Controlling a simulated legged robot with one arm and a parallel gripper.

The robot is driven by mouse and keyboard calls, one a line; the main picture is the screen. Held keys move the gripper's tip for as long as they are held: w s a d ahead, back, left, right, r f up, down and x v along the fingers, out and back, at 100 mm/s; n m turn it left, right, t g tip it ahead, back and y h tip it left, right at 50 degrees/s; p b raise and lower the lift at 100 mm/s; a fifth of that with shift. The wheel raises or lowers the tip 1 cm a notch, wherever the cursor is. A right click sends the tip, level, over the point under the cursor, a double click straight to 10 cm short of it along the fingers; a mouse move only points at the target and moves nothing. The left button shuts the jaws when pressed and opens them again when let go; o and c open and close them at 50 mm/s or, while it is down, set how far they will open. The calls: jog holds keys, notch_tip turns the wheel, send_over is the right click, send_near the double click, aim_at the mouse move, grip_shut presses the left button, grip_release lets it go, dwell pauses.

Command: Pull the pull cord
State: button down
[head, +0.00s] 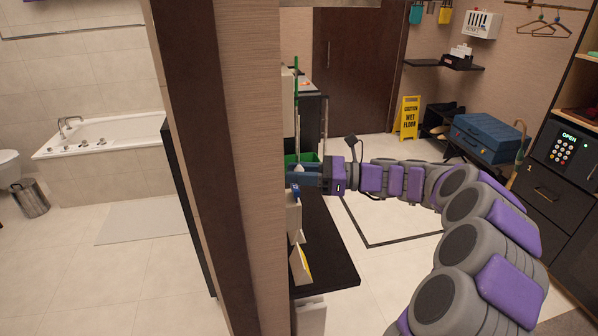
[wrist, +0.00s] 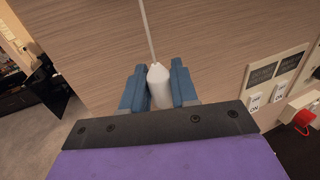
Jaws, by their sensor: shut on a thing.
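The pull cord (wrist: 149,35) shows in the wrist view as a thin pale line running up from a white tapered handle (wrist: 158,86). The handle sits between the two blue fingers of my gripper (wrist: 158,88), which is shut on it. A wood-grain wall panel is behind them. In the head view my gripper (head: 292,180) reaches left to the edge of the wall, beside a dark shelf. The cord and handle are hard to make out in that view.
A dark shelf (head: 335,277) lies below my gripper. The wrist view shows wall switches (wrist: 254,102) and a red handset-like item (wrist: 303,119) at right. The tiled floor between is open.

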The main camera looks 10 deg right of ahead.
jog(key=shift+f+p, duration=0.75)
jog(key=shift+f, duration=0.3)
jog(key=c, duration=1)
grip_release()
jog(key=shift+w, duration=0.1)
jog(key=shift+d, duration=0.15)
jog(key=p+v, duration=0.3)
jog(key=v, duration=1.4)
jog(key=shift+d, duration=0.15)
